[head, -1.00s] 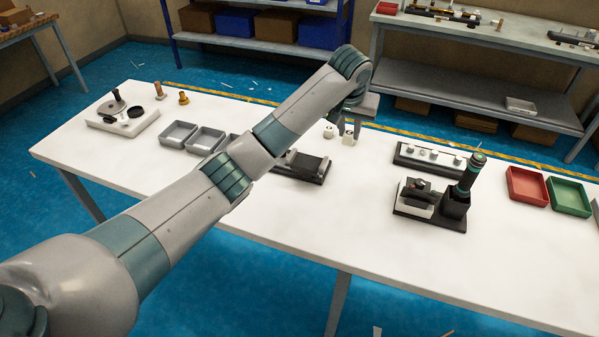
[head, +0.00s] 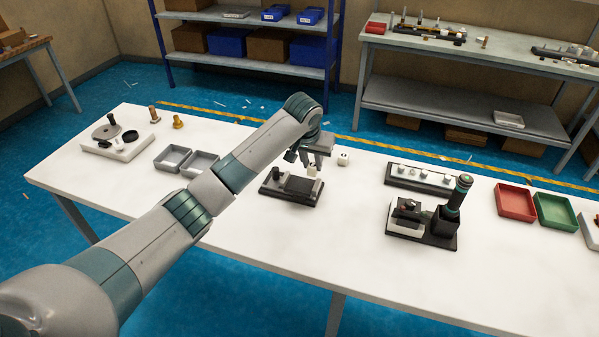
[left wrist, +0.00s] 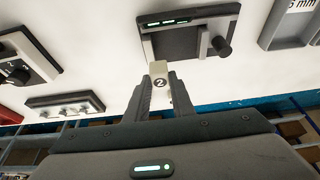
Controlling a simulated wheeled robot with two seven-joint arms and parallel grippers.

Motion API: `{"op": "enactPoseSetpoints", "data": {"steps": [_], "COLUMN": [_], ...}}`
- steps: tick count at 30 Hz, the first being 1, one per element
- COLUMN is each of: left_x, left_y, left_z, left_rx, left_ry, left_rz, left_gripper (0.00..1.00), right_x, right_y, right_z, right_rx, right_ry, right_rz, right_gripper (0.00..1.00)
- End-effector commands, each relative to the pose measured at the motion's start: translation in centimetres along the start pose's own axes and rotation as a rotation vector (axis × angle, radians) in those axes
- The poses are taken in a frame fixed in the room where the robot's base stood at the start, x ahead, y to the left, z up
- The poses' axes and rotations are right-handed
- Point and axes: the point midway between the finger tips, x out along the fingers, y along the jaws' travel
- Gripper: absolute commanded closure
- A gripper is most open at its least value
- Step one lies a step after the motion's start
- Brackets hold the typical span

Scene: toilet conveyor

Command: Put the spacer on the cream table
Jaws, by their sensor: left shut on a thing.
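A small white block marked 2 (left wrist: 159,72), which looks like the spacer, is between the fingers of my left gripper (left wrist: 161,95). In the head view my left gripper (head: 315,160) holds this block (head: 312,171) at the far right end of a dark fixture (head: 291,194). I cannot tell whether the block touches the fixture. The fixture has a black knob and a lit display (left wrist: 168,22) in the left wrist view. The cream table (head: 250,238) lies under it all. My right gripper is not in view.
Another small white block (head: 343,159) stands on the table right of my gripper. A black strip with pale knobs (head: 422,177) and a dark device (head: 425,225) are farther right. Grey trays (head: 172,159) are on the left. The table's front middle is clear.

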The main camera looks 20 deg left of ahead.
Motion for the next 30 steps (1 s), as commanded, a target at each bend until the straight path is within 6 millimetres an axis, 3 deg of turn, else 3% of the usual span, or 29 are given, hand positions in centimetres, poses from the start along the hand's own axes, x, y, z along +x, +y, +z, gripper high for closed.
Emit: {"op": "enactPoseSetpoints", "data": {"steps": [3,9,21,30], "left_x": [0.8,1.9,2.2,5.0], "left_y": [-2.1,-3.6,-3.8,-3.8], "left_z": [0.7,1.1,1.3,2.5], "left_rx": [0.000,0.001,0.001,0.001], "left_ry": [-0.003,0.000,-0.001,-0.003], "left_rz": [-0.001,0.001,0.000,0.000], "left_gripper": [0.99,0.99,0.99,0.99], "right_x": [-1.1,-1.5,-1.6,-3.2], "right_y": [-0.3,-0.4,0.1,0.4], "right_z": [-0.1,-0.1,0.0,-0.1], "right_rx": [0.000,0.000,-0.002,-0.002], "right_ry": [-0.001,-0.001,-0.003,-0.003], "right_rz": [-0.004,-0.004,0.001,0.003], "right_gripper": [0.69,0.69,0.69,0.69]}}
